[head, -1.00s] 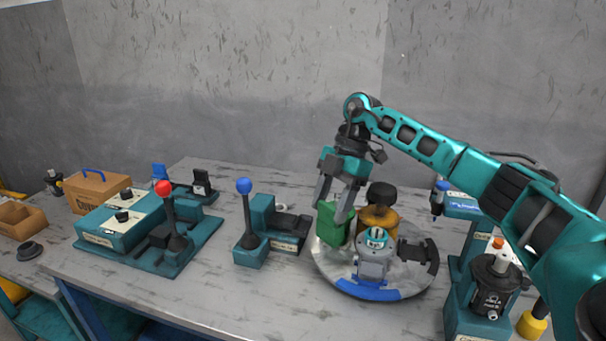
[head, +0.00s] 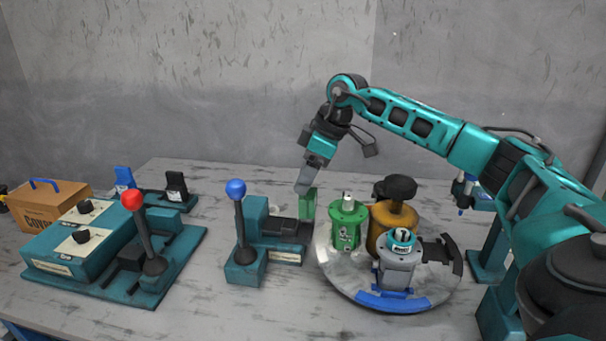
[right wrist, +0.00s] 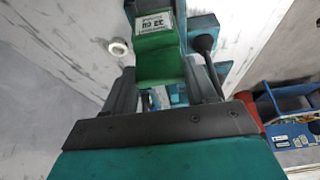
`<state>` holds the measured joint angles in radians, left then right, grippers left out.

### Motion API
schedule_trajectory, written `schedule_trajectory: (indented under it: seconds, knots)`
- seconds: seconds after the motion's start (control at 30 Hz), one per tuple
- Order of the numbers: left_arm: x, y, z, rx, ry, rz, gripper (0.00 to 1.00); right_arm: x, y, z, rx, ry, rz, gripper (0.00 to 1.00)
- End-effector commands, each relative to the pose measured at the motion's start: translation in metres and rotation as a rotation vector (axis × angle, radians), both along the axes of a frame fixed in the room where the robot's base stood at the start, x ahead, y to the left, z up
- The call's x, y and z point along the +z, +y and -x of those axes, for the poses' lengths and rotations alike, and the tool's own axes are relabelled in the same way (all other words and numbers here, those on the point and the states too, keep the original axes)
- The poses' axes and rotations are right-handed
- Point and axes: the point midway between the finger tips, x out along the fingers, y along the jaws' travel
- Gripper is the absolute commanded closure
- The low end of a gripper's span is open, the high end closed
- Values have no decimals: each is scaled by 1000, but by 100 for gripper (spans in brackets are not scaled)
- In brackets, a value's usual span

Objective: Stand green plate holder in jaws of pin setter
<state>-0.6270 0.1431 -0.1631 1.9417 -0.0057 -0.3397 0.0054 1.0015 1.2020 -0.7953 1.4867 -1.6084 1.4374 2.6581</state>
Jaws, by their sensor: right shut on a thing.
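The green plate holder (head: 308,204) is a green block held upright between the fingers of my right gripper (head: 305,186). In the right wrist view the same green block (right wrist: 158,62) sits between both fingers and bears a white label. The teal device with a blue-ball lever (head: 247,240) appears to be the pin setter; its label is too small to read. Its dark jaw part (head: 287,227) lies just left of and below the block. I cannot tell whether block and jaws touch. My left gripper is out of view.
A round metal plate (head: 330,272) at the right carries a green canister (head: 348,228), an orange-brown canister (head: 384,222) and a grey part (head: 397,265). A teal box with a red-ball lever (head: 133,205) and a cardboard box (head: 45,208) stand left. The table front centre is clear.

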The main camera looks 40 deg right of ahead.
Motion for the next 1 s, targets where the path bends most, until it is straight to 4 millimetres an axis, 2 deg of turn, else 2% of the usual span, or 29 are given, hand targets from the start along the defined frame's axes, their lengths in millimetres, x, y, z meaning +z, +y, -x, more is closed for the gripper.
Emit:
schedule_trajectory:
  seconds: [0.4,0.63,1.0]
  knots:
    - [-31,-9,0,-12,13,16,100,-34,0,0,1,0,0,100]
    - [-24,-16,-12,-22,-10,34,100,-49,0,0,0,1,0,100]
    - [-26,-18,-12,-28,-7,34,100,-63,0,0,1,1,0,100]
